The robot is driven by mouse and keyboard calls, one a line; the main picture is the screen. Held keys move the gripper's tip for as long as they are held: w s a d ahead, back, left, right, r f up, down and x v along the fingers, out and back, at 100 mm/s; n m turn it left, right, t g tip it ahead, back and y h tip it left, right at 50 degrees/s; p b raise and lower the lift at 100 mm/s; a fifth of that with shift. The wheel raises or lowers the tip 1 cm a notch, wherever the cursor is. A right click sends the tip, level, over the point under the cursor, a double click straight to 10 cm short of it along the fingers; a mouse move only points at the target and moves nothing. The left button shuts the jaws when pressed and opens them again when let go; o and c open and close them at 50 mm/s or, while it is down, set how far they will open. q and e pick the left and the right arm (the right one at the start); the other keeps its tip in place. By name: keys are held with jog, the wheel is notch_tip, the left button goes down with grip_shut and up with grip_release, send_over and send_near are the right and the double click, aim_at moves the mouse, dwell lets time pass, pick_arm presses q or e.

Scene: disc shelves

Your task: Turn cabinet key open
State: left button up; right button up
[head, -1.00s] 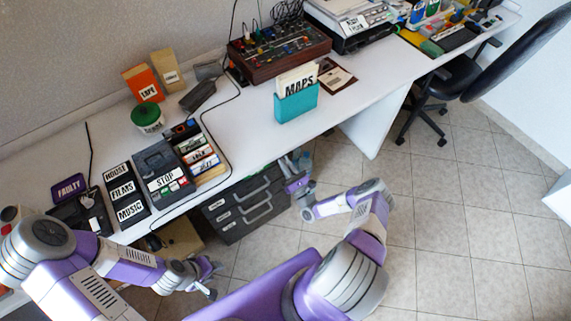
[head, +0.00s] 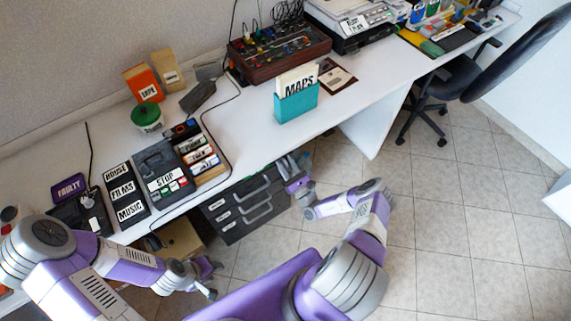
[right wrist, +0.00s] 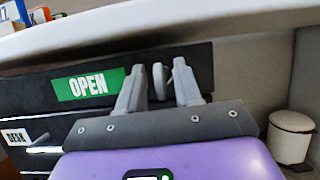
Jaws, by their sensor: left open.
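The dark grey drawer cabinet (head: 243,208) stands under the desk. In the right wrist view its dark top panel (right wrist: 35,95) carries a green OPEN label (right wrist: 88,85). A small grey key (right wrist: 159,82) sits to the right of the label, seen nearly edge-on. My right gripper (right wrist: 161,88) has its fingers on either side of the key, with a gap showing; it appears open around it. In the head view my right gripper (head: 291,172) is at the cabinet's upper right corner. My left gripper (head: 214,279) is open and empty, low in front of the desk.
The white desk top (head: 240,135) runs just above the cabinet. A cardboard box (head: 180,240) is under the desk, left of the cabinet. A white bin (right wrist: 290,137) stands to the right. Tiled floor (head: 440,220) is clear on the right.

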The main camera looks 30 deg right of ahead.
jog(key=v, duration=0.7)
jog(key=shift+s, duration=0.3)
dwell(0.3)
